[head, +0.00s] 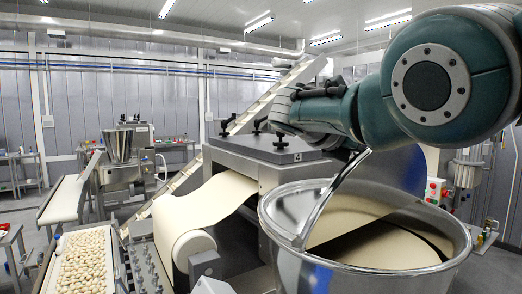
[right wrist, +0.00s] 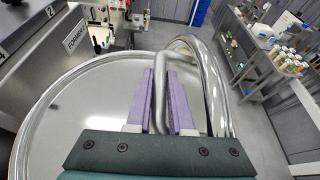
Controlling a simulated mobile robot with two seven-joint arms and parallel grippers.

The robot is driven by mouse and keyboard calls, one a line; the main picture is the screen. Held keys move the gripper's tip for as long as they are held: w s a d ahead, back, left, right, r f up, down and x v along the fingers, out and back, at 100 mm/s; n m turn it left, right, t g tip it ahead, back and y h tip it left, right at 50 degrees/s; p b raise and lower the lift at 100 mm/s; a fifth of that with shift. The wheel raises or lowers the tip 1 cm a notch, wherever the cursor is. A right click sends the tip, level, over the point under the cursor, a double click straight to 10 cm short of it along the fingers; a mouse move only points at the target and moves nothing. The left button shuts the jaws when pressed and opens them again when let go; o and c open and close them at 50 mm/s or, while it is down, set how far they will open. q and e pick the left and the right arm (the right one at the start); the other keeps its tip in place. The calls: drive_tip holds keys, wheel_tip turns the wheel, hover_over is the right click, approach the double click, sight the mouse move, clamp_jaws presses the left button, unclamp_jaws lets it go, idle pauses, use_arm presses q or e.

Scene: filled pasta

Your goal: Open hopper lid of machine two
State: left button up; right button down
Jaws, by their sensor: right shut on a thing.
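A large round steel hopper (head: 330,275) stands in the right foreground of the head view. Cream and dark areas show inside its rim; I cannot tell reflection from contents. A bent steel bar (head: 318,212) rises from its near left rim to behind my right arm. In the right wrist view, a broad shiny round lid (right wrist: 95,105) fills the left and middle. A bent steel tube handle (right wrist: 215,85) arches over its right side. The purple fingers of my right gripper (right wrist: 166,88) are shut on this handle. In the head view my arm hides the grip. My left gripper is out of view.
A FORMER label (right wrist: 76,38) and machine parts stand beyond the lid. A shelf of jars (right wrist: 275,55) is at right. In the head view, a machine marked 4 (head: 285,150) with a dough sheet (head: 200,205) stands left of the hopper. A tray of pasta (head: 82,262) is further left.

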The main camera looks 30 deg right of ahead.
drive_tip(key=c, duration=0.8)
unclamp_jaws()
drive_tip(key=shift+a+r+p, duration=0.2)
drive_tip(key=shift+a+p, duration=0.1)
drive_tip(key=shift+p, duration=0.05)
drive_tip(key=p+v, duration=0.1)
drive_tip(key=v, duration=0.1)
drive_tip(key=shift+a+r, duration=0.1)
drive_tip(key=shift+a, duration=0.2)
drive_tip(key=b+v, duration=0.2)
drive_tip(key=v, duration=0.4)
drive_tip(key=shift+a, duration=0.35)
